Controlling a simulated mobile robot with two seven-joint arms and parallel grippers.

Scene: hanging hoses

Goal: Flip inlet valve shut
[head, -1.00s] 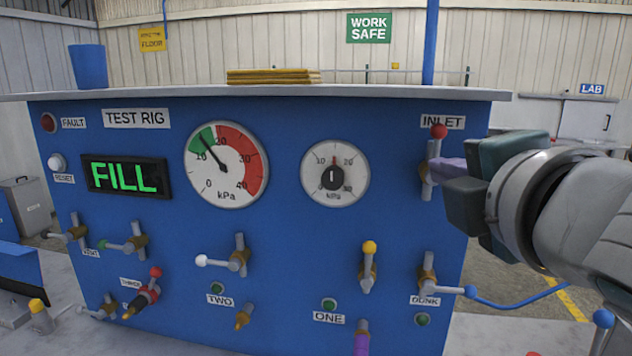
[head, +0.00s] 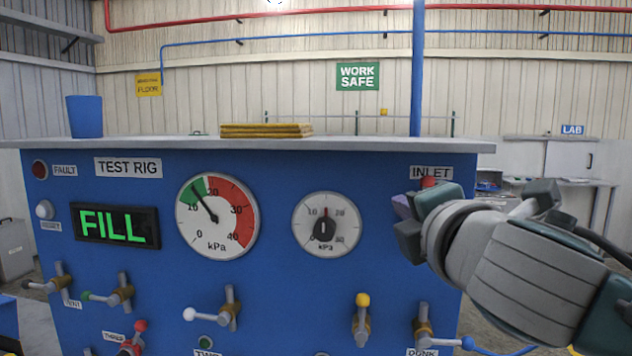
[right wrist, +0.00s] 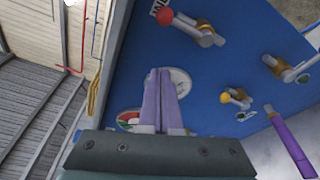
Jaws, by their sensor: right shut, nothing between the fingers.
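The inlet valve's red knob (head: 429,182) shows just under the INLET label (head: 431,172) on the blue panel; my right gripper hides the rest of its lever in the head view. In the right wrist view the red knob (right wrist: 165,16) and its grey lever are in full sight, the knob at the lever's end towards the label. My right gripper (head: 402,206) is in front of the panel, its purple fingertips just left of and below the knob. In the wrist view its fingers (right wrist: 158,75) are together, empty and apart from the lever. My left gripper is out of view.
The FILL display (head: 115,225), a large gauge (head: 217,215) and a small gauge (head: 326,224) are on the panel. Below are other valves, including a yellow-knobbed one (head: 362,310) and a blue-knobbed one (head: 430,330). A blue cup (head: 85,116) stands on the top ledge.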

